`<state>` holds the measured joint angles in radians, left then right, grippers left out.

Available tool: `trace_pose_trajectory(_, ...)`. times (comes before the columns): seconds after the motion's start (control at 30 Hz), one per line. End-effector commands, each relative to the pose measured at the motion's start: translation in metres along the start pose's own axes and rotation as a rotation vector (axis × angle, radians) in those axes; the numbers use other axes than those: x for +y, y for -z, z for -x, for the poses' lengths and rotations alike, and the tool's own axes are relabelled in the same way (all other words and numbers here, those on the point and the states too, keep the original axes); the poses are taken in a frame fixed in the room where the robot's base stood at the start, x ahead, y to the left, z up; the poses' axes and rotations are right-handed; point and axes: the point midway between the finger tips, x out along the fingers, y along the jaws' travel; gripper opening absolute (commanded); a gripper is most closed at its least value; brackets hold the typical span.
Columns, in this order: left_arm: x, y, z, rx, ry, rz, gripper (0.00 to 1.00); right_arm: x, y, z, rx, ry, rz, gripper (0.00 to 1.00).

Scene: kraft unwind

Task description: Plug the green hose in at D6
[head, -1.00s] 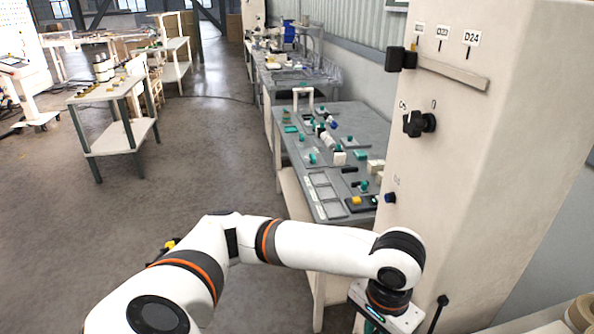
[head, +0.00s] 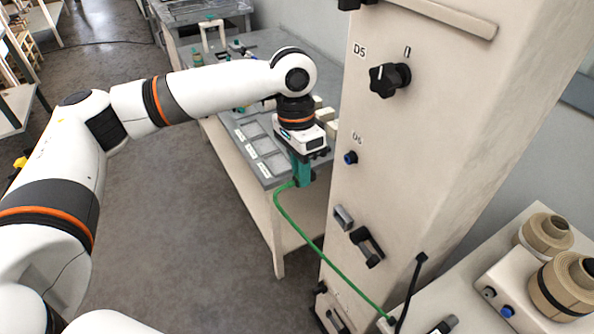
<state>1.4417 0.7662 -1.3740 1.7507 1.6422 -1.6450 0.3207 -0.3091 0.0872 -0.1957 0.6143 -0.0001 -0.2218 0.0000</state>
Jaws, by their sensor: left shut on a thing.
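My left gripper (head: 301,172) points down in front of the cream cabinet (head: 440,130), above the near end of the grey bench. It is shut on the green hose (head: 318,250) near its upper end; the teal fingers hide most of that end. The hose hangs from the gripper and runs down right to a grey unit at the cabinet's foot. The label D6 (head: 357,138) is on the cabinet face, with a small blue-ended port (head: 350,158) just below it. The gripper is left of this port and apart from it. My right gripper is out of view.
A black knob (head: 389,79) by the label D5 sticks out above the port. A grey block (head: 344,217) and a black handle (head: 367,246) project below it. The grey bench (head: 236,124) stands behind the gripper. Paper rolls (head: 563,285) stand at lower right.

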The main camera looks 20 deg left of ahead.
Motion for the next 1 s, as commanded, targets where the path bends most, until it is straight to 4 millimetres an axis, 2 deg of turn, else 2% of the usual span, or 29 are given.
trace_pose_trajectory(0.3, 0.0, -0.02, -0.002, -0.001, -0.002, 0.0, 0.0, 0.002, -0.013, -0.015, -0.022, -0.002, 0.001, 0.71)
trace_pose_trajectory(0.6, 0.0, -0.037, -0.002, -0.001, -0.002, 0.001, 0.0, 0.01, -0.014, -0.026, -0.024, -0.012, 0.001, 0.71)
trace_pose_trajectory(0.7, -0.001, -0.043, 0.003, 0.001, -0.001, 0.001, 0.0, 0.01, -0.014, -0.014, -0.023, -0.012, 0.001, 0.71)
trace_pose_trajectory(1.0, 0.0, -0.054, 0.001, -0.001, -0.001, 0.001, 0.0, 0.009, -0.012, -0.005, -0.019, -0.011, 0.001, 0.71)
